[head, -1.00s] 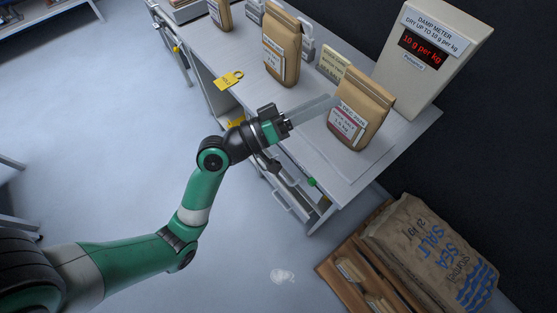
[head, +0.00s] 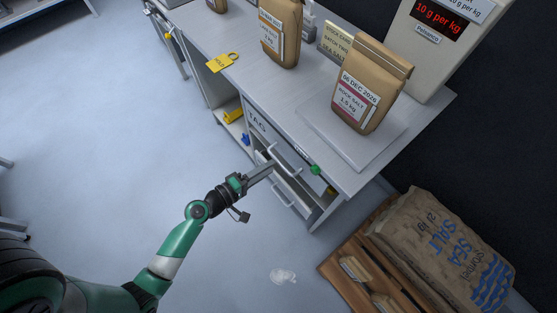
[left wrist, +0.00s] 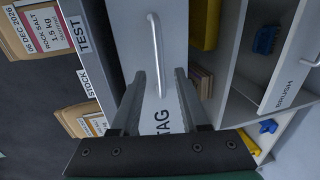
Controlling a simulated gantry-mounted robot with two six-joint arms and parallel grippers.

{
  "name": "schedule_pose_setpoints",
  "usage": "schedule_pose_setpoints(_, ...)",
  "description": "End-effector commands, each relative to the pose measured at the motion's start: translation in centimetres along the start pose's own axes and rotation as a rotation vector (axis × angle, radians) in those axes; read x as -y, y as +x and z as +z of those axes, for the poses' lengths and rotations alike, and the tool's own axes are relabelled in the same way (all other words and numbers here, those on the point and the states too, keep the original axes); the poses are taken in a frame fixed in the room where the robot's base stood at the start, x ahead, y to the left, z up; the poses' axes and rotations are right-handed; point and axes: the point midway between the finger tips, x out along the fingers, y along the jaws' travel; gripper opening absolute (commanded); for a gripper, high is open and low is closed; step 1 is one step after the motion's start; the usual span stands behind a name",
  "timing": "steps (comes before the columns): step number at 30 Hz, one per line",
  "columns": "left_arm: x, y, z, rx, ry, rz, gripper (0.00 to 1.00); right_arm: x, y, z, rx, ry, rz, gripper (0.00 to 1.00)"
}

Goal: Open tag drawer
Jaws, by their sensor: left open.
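The tag drawer (head: 262,133) is in the front of the bench, marked TAG, with a pale bar handle (head: 285,158). My left gripper (head: 264,170) is open and empty, close to the handle in the head view. In the left wrist view the handle's near end lies between the two fingertips (left wrist: 160,72); I cannot tell whether they touch it. My right gripper is not in view.
A rock salt bag (head: 365,85) stands on a flat plate on the bench, near the damp meter (head: 437,35). A yellow HOLD tag (head: 222,62) lies at the bench edge. A wooden crate (head: 345,285) and sea salt sack (head: 440,240) are at lower right.

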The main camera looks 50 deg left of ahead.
Motion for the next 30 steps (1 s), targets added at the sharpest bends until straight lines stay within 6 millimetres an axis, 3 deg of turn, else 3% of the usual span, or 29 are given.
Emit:
schedule_pose_setpoints(6,0.1,4.1,0.0,0.002,0.001,0.001,0.45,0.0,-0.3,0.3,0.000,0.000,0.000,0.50)
schedule_pose_setpoints(17,0.0,5.1,0.0,0.000,0.000,-0.001,0.45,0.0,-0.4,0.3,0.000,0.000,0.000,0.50)
schedule_pose_setpoints(20,0.0,5.1,0.0,0.000,0.000,-0.001,0.32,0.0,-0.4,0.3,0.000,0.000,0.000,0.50)
schedule_pose_setpoints(25,0.0,5.1,0.0,0.000,0.000,-0.001,0.02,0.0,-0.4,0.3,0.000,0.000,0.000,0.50)
schedule_pose_setpoints(30,0.0,5.1,0.0,0.000,0.000,0.000,0.00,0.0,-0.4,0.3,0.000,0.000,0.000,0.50)
